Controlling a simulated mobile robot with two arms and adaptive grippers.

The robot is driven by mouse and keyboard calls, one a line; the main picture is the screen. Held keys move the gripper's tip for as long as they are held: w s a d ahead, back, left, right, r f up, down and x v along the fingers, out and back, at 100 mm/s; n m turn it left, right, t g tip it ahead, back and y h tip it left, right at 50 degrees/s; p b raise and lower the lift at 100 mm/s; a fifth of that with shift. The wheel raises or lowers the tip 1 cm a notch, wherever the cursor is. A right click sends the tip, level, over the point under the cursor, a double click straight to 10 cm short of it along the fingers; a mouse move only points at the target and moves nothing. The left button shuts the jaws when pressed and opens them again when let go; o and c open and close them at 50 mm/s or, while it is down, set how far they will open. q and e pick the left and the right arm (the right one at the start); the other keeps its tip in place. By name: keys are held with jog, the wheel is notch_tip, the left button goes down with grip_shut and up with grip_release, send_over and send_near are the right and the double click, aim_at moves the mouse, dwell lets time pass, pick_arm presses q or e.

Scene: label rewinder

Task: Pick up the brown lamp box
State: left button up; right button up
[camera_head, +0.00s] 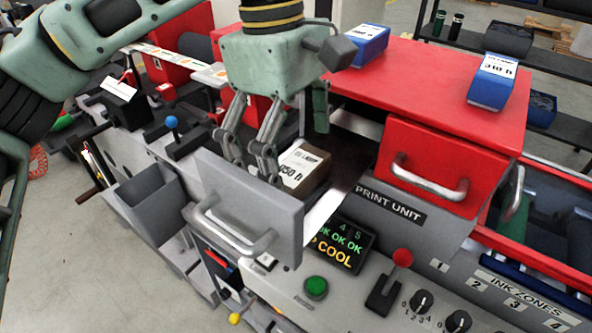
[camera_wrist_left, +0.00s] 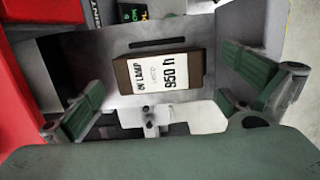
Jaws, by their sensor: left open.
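The brown lamp box (camera_head: 318,180) lies in an open grey drawer (camera_head: 285,215), with a white label reading "950 h" on its upper face. In the left wrist view the same box (camera_wrist_left: 122,76) is near the middle, its label facing the camera. My left gripper (camera_head: 287,140) is over the drawer, open, with its fingers pointing down toward the box. In the left wrist view the green-padded fingers (camera_wrist_left: 168,95) stand wide apart, one on each side of the box, with visible gaps. My right gripper is not in view.
The drawer front has a metal handle (camera_head: 232,235). A red cabinet (camera_head: 440,75) stands right of the drawer, with two labelled blue boxes on top (camera_head: 365,50) (camera_head: 490,88). A display (camera_head: 342,245), a green button (camera_head: 316,288) and a red-knobbed lever (camera_head: 402,257) are on the panel.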

aim_at(296, 166)
pick_arm(q)
notch_tip(296, 166, down, 3)
jog(key=shift+d+f+p, duration=0.1)
jog(key=shift+d+p, duration=0.05)
jog(key=shift+p, duration=0.35)
jog(key=shift+f, duration=0.15)
jog(key=shift+c, duration=1)
jog(key=c, duration=1.1)
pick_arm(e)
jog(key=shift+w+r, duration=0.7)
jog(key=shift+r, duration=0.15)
